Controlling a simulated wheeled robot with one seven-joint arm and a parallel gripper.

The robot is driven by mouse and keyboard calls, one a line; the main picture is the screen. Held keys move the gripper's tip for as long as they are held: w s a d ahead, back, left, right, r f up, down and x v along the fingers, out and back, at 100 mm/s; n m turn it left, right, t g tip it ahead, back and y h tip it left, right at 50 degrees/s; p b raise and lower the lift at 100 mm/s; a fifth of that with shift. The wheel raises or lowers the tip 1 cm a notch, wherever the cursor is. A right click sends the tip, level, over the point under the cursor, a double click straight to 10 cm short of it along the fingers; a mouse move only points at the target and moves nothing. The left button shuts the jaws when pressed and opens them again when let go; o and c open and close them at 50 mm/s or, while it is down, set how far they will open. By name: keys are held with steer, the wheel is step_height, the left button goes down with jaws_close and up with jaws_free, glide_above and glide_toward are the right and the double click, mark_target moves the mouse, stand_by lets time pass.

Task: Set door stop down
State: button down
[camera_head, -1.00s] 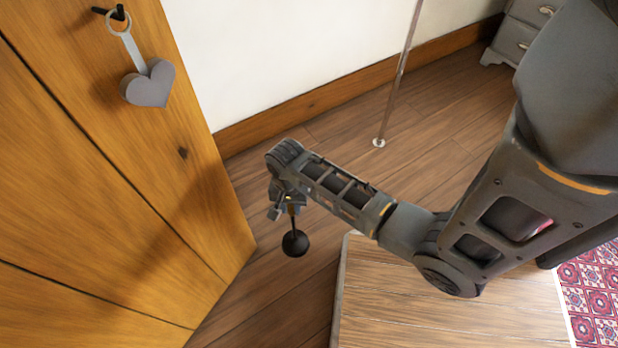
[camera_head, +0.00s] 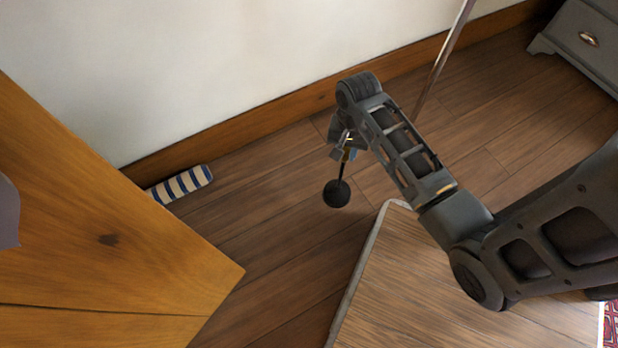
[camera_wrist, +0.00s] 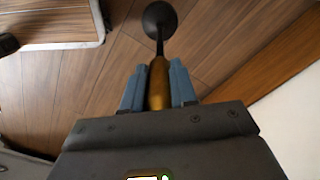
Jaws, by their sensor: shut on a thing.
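The door stop (camera_head: 337,194), a dark rounded weight on a thin rod with a brass-coloured grip, hangs below my gripper (camera_head: 346,151) in the head view. In the wrist view, the blue fingers of my gripper (camera_wrist: 156,88) are shut on either side of the brass grip of the door stop (camera_wrist: 159,18). Its round dark end points away from the fingers, towards the wooden floor (camera_head: 270,220). It appears to be held above the floor, but the gap is hard to judge.
A wooden door (camera_head: 110,240) stands at the left. A blue-and-white striped roll (camera_head: 182,184) lies behind it by the wall. A low wooden platform (camera_head: 460,310) is at the lower right. A thin pole (camera_head: 440,60) and a grey drawer unit (camera_head: 585,45) are beyond. Floor between door and platform is clear.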

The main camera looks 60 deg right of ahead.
steer(key=shift+w+d, duration=0.1)
steer(key=shift+d, duration=0.15)
steer(key=shift+w+f, duration=0.2)
steer(key=shift+w, duration=0.05)
steer(key=w+a+f+b, duration=0.4)
steer(key=w+f+b, duration=0.3)
steer(key=w+f, duration=0.3)
steer(key=shift+a+f+b, duration=0.2)
steer(key=shift+a+b, duration=0.1)
steer(key=shift+b, duration=0.05)
steer(key=c, duration=0.9)
jaws_free()
steer(key=shift+s+f, duration=0.15)
steer(key=shift+f, duration=0.05)
steer(key=shift+r, duration=0.1)
